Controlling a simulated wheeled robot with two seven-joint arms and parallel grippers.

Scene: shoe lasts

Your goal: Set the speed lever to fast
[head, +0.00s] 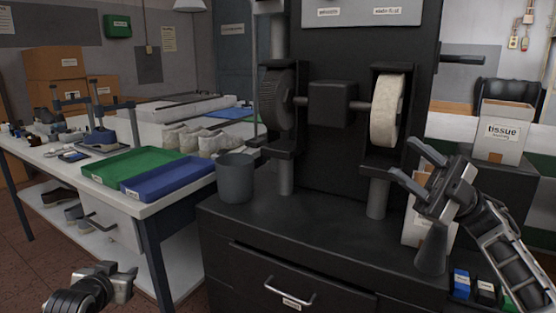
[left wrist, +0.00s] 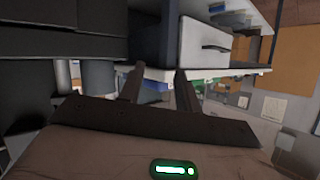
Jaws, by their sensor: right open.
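A dark finishing machine (head: 345,150) with a dark wheel (head: 277,98) and a cream wheel (head: 388,110) stands on a black cabinet. A black rod (head: 466,60) sticks out from its upper right side; it may be the speed lever, but I can read no fast or slow mark there. My right gripper (head: 404,157) is open and empty, in front of the machine's right side, below and left of the rod and apart from it. My left gripper (head: 122,280) is low at the left, away from the machine. In the left wrist view its two fingers (left wrist: 157,88) are apart with nothing between them.
A grey cup (head: 235,178) stands on the cabinet's left corner. A dark cone (head: 432,250) stands close below my right gripper, beside a pale container. A workbench with green (head: 130,166) and blue (head: 168,179) trays is at the left.

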